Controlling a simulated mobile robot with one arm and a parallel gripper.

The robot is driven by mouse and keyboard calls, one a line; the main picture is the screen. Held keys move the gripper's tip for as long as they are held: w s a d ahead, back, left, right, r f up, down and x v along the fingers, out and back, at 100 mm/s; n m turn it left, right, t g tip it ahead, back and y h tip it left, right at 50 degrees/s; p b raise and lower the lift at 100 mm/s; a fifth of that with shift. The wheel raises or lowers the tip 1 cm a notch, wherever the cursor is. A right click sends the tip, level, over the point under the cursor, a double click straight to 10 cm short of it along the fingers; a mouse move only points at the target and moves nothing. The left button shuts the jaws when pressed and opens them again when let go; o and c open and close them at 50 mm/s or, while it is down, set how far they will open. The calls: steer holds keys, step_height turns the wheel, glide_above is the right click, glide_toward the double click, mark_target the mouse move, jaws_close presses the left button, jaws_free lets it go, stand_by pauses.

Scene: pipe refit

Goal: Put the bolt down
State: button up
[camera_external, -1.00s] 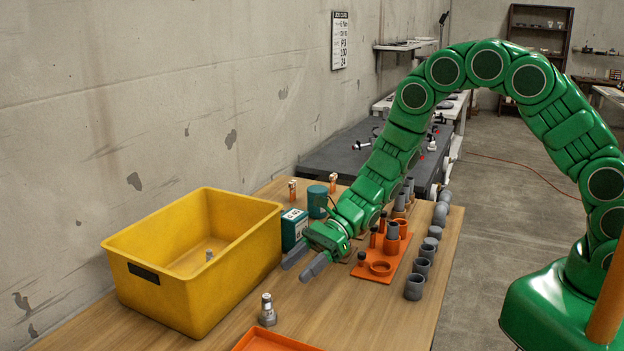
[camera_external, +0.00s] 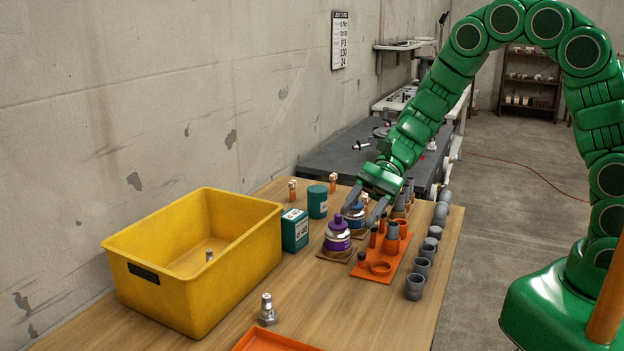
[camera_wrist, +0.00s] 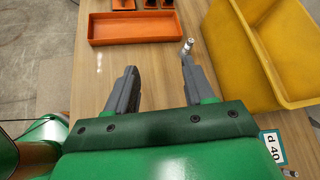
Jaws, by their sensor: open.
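A silver bolt-like piece (camera_external: 267,310) stands upright on the wooden table, in front of the yellow bin (camera_external: 235,262) and behind the orange tray. It also shows in the wrist view (camera_wrist: 187,47), beyond the tip of my right-hand finger and apart from it. A second small silver piece (camera_external: 209,256) is inside the bin; I cannot tell which one is the bolt.
A purple-topped container (camera_external: 338,236), a green box (camera_external: 295,231) and a green cylinder (camera_external: 317,202) stand near my gripper. An orange rack (camera_external: 377,269) and several grey pipe fittings (camera_external: 422,267) line the right side. The orange tray (camera_wrist: 135,30) is at the front.

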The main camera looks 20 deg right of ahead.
steer(key=s+d+r+n+t+h, duration=0.1)
steer(key=s+d+r+n+h, duration=0.1)
steer(key=d, duration=1.3)
steer(key=s+d+r+n+t+h, duration=0.2)
steer(key=s+d+r+h, duration=0.3)
steer(key=d, duration=1)
steer(key=s+d+r+n+t+h, duration=0.1)
steer(key=s+d+r+n+h, duration=0.2)
steer(key=d, duration=1.2)
steer(key=s+n, duration=0.1)
steer(key=s, duration=0.1)
steer(key=shift+s+d+r, duration=0.2)
steer(key=shift+s, duration=0.15)
